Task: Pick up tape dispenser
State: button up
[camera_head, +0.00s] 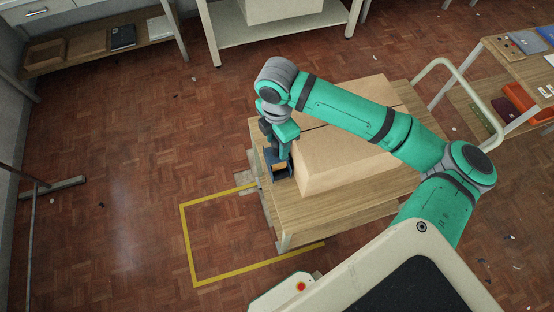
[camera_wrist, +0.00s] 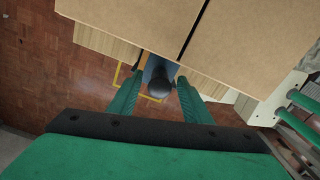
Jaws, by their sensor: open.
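The tape dispenser (camera_head: 279,168) looks like a small dark blue piece with a patch of orange-brown, at the left edge of the wooden cart top beside a large cardboard box. In the wrist view the blue dispenser (camera_wrist: 152,66) with a dark rounded end lies between my green fingers. My gripper (camera_head: 284,150) points down from above, right over the dispenser, and partly hides it. In the wrist view my gripper (camera_wrist: 160,80) is open, with a finger on each side of the dispenser. I cannot tell whether either finger touches it.
The cardboard box (camera_head: 345,155) fills much of the wooden cart (camera_head: 320,214), close to the right of my gripper. A pale handle rail (camera_head: 443,66) stands at the cart's far right. A shelf table (camera_head: 492,46) is farther right. Floor to the left is clear, with yellow tape marking (camera_head: 187,240).

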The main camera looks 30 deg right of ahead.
jog(key=shift+f, duration=0.6)
grip_shut()
dwell(1.0)
